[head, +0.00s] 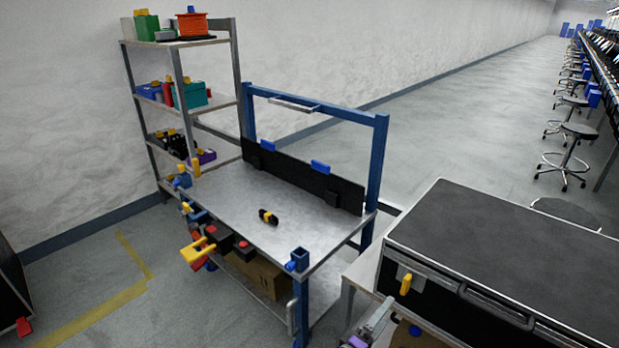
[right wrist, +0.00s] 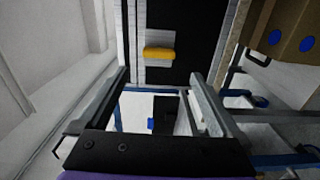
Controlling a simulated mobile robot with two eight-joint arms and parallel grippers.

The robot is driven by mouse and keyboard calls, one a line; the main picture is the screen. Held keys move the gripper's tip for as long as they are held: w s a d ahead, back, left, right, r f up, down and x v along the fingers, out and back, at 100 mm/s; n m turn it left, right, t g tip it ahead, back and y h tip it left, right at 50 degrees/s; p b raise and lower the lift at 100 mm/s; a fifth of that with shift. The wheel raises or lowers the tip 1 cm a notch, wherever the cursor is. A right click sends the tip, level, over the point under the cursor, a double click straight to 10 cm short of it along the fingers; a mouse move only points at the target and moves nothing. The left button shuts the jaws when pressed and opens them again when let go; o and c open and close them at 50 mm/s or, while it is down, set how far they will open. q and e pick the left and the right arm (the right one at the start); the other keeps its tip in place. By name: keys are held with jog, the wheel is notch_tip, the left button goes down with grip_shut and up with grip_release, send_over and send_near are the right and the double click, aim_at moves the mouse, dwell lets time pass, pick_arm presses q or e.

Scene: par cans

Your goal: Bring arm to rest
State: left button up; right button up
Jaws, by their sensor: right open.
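My right gripper (head: 372,326) shows at the bottom edge of the head view, in front of the black case (head: 500,240) and to the right of the workbench. In the right wrist view its two fingers (right wrist: 160,76) stand wide apart with nothing between them. Beyond the fingertips is a yellow piece (right wrist: 159,53) on a black surface. My left gripper is not in view.
The metal workbench (head: 230,205) has a blue frame and carries a small black-and-yellow item (head: 268,216). A loaded shelf (head: 205,105) stands behind it. A cardboard box (right wrist: 285,50) shows in the wrist view. Open floor (head: 440,120) lies behind the bench.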

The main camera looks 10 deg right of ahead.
jog(key=s+d+f+m+g+y, duration=0.25)
jog(key=s+d+g+y, duration=0.2)
jog(key=s, duration=0.45)
jog(key=s+a+f+m+g+y, duration=0.1)
jog(key=s+a+m+g+y, duration=0.3)
jog(key=s+a+y, duration=0.8)
pick_arm(q)
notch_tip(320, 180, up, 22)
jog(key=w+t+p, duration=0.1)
jog(key=p, duration=1.8)
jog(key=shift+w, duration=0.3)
pick_arm(e)
notch_tip(320, 180, up, 22)
jog(key=d+m+t+h, duration=0.1)
jog(key=t+h, duration=0.1)
jog(key=h, duration=0.1)
jog(key=shift+s, duration=0.25)
